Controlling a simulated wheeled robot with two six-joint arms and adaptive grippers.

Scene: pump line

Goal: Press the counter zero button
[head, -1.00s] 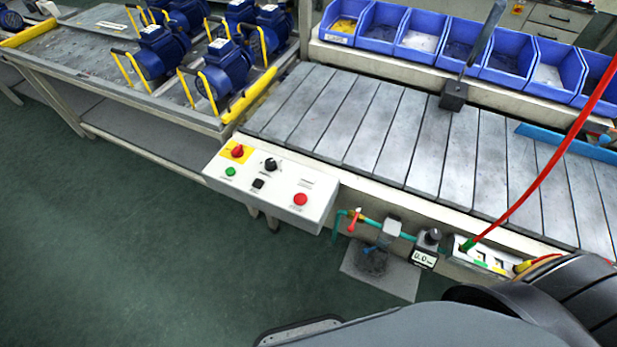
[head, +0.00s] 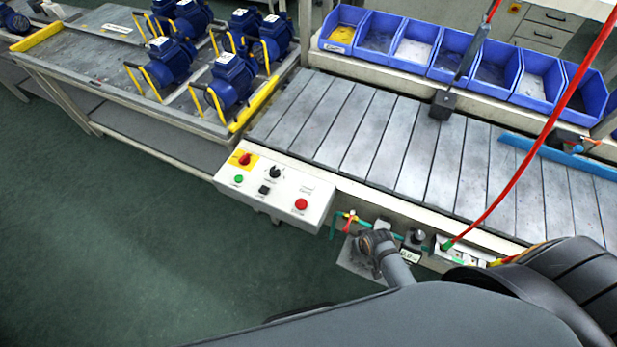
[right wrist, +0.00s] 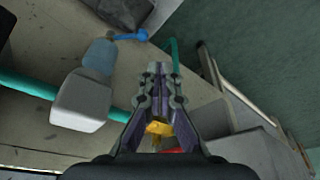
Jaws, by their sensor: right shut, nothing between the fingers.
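The control box (head: 275,190) hangs at the conveyor's front left corner. On its face are a red knob on a yellow plate (head: 244,159), a black rotary knob (head: 274,172), a green button (head: 238,179), a small black square button (head: 264,189) and a red button (head: 301,204). Labels are too small to read, so I cannot tell which is counter zero. My right gripper (right wrist: 160,72) is shut and empty in the right wrist view, near air-line fittings. In the head view the end of my right arm is right of and below the box, apart from it. My left gripper is not in view.
The air line with a red-handled valve (head: 348,222) and regulator (head: 418,238) runs along the conveyor's front edge. A red hose (head: 520,180) rises at the right. Motors stand on the left table (head: 70,60). Open floor (head: 130,230) lies left of the box.

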